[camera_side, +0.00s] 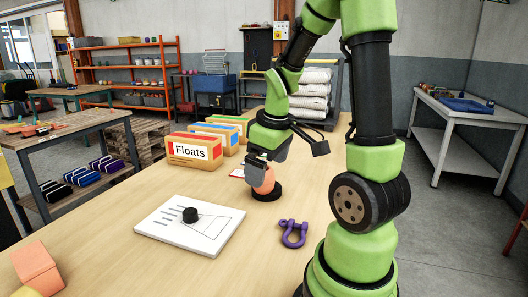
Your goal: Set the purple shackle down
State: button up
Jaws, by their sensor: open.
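The purple shackle (293,233) lies on the wooden table, to the right of the white board, with nothing holding it. My gripper (262,172) is open, behind and to the left of the shackle. It is over a round orange float (264,182) that sits on a black round base (268,194). One finger is in front of the float; I cannot tell whether the fingers touch it.
A white board (170,234) with a printed drawing bears a black knob (190,214). Several label boxes, the front one reading "Floats" (192,152), stand at the back. An orange block (38,268) is at the front left. The table (225,275) is clear at the front middle.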

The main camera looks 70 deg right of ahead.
jog(key=s+a+r+m+t+y, duration=0.1)
jog(key=s+a+r+t, duration=0.1)
jog(key=a+r, duration=0.3)
jog(key=s+a+r+m+t+y, duration=0.1)
jog(key=a+r, duration=0.4)
jog(key=a, duration=0.7)
jog(key=shift+s+r+t+y, duration=0.3)
jog(key=shift+s+t+y, duration=0.3)
jog(key=shift+t, duration=0.5)
